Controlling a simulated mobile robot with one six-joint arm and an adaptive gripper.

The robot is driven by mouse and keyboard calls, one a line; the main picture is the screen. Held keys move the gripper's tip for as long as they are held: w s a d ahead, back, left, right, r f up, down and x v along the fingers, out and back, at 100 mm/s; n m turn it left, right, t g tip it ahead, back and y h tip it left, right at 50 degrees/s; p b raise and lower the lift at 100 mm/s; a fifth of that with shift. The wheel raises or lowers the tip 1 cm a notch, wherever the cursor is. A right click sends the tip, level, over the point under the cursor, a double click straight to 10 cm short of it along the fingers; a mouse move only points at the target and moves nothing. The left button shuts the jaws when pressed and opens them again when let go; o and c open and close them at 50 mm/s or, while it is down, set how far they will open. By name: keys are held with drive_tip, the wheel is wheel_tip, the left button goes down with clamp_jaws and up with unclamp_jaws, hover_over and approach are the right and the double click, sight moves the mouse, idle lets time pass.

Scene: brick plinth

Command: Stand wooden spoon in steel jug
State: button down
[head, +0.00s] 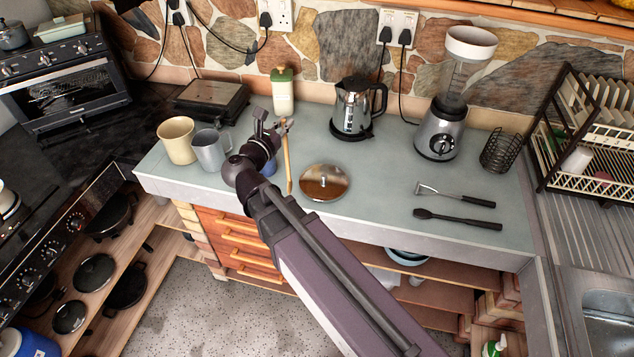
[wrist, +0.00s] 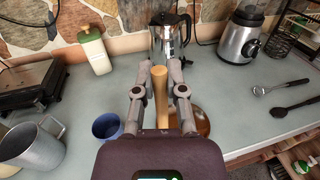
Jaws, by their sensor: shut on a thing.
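My gripper (head: 277,124) is shut on the wooden spoon (head: 287,168), whose pale shaft hangs down roughly upright over the counter. In the wrist view the spoon (wrist: 161,100) stands between the two fingers of the gripper (wrist: 160,78), its rounded top end towards the camera. I cannot tell whether its lower end touches the counter. The steel jug (head: 211,153), grey with a side handle, stands upright on the counter to the left of my gripper. It also shows at the lower left of the wrist view (wrist: 30,150), apart from the spoon.
A cream pot (head: 177,141) stands left of the jug. A blue cup (wrist: 107,127) sits between jug and spoon. A round lid (head: 324,183) lies right of the spoon. A green-topped bottle (head: 283,95) and a kettle (head: 352,112) stand behind. Two dark utensils lie right.

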drive_tip(key=w+a+r+p, duration=0.2)
drive_tip(key=w+a, duration=0.5)
drive_tip(key=w, duration=0.1)
drive_tip(key=w+a+r+p, duration=0.2)
drive_tip(key=w+a, duration=0.5)
drive_tip(key=w, duration=0.1)
drive_tip(key=shift+r, duration=0.25)
drive_tip(key=shift+d+f, duration=0.1)
wheel_tip(320, 180, down, 6)
drive_tip(key=b, duration=0.6)
drive_tip(key=shift+f+b, duration=1.9)
